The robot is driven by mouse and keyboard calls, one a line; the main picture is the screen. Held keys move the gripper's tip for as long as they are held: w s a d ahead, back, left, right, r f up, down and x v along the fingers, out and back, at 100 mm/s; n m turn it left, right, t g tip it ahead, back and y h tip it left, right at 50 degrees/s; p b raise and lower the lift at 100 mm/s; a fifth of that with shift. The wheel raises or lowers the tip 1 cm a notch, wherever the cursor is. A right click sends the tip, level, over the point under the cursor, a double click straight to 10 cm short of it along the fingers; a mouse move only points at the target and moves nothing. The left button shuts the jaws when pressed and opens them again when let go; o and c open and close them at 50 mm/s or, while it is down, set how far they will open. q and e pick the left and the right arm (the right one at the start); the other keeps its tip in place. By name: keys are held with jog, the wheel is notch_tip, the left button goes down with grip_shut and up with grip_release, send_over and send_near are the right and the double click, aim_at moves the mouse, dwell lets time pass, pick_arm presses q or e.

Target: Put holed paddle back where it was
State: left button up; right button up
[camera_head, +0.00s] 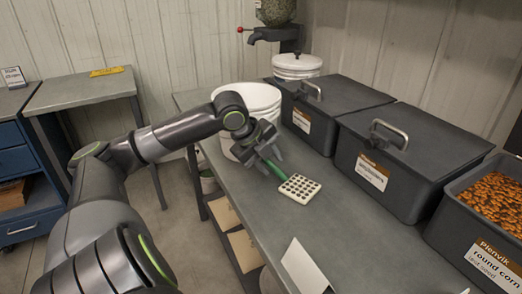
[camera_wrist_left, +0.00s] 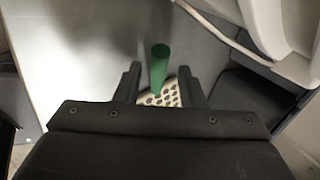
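The holed paddle has a white square plate with rows of dark holes (camera_head: 299,188) and a green handle (camera_head: 275,169). The plate is over the grey bench top, seemingly resting on it, with the handle running back to my left gripper (camera_head: 268,158). In the left wrist view the handle (camera_wrist_left: 159,66) stands between the two fingers of my left gripper (camera_wrist_left: 159,72), with a visible gap on each side. Part of the plate (camera_wrist_left: 165,97) shows below it between the fingers. The gripper is open. My right gripper is out of view.
A white bucket (camera_head: 247,100) stands right behind my left gripper. Two lidded dark bins (camera_head: 361,175) and an open bin of corn (camera_head: 495,200) line the bench's right side. A white card (camera_head: 304,268) stands at the front. The bench top (camera_head: 345,222) is clear between card and paddle.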

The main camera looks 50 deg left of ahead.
pick_arm(q)
jog(key=v, duration=0.3)
jog(key=shift+s+r+p, duration=0.1)
jog(key=shift+p, duration=0.3)
jog(key=shift+s+a+r+p, duration=0.2)
jog(key=shift+s+r+p, duration=0.15)
jog(key=shift+r, duration=0.2)
jog(key=p+v, duration=0.7)
jog(key=p, duration=0.6)
jog(key=shift+d+r, duration=0.1)
jog(key=shift+d, duration=0.05)
